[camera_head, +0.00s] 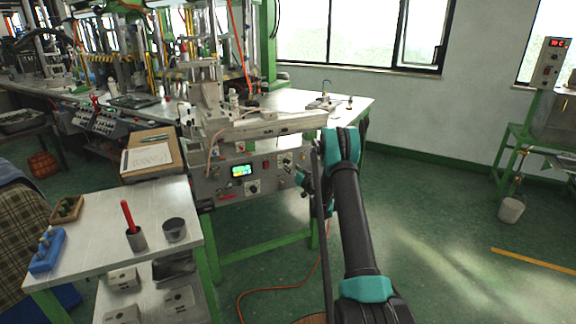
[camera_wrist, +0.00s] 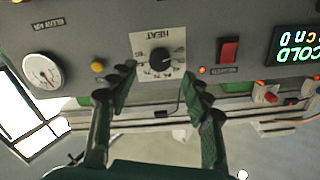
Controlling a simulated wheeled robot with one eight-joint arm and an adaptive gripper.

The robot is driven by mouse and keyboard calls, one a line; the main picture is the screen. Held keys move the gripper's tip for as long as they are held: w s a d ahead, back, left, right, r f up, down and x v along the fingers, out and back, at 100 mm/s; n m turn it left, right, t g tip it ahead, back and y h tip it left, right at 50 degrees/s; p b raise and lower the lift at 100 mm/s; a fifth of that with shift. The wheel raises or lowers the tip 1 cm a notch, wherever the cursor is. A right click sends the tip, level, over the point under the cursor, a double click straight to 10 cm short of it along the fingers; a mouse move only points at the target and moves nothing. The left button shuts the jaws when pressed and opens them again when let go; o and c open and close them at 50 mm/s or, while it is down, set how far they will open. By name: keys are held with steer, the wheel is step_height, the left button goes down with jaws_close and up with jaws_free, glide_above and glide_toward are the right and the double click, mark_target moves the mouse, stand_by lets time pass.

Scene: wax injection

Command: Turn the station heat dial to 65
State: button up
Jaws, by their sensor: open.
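The heat dial (camera_wrist: 160,60) is a black round knob on a white plate marked HEAT, upside down in the wrist view. Its pointer setting is too small to read surely. My gripper (camera_wrist: 159,74) is open, one finger on each side of the dial in the picture, with gaps to the knob; contact does not show. In the head view my gripper (camera_head: 303,180) is at the right end of the station's grey control panel (camera_head: 215,188).
A red switch (camera_wrist: 228,50), a round gauge (camera_wrist: 42,73) and a yellow button (camera_wrist: 97,67) sit near the dial. A side table (camera_head: 100,215) with a cup (camera_head: 174,229) stands left.

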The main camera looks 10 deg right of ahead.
mark_target(287, 163)
steer(key=x, duration=0.5)
steer(key=shift+w+a, duration=0.15)
steer(key=shift+w, duration=0.25)
jaws_close()
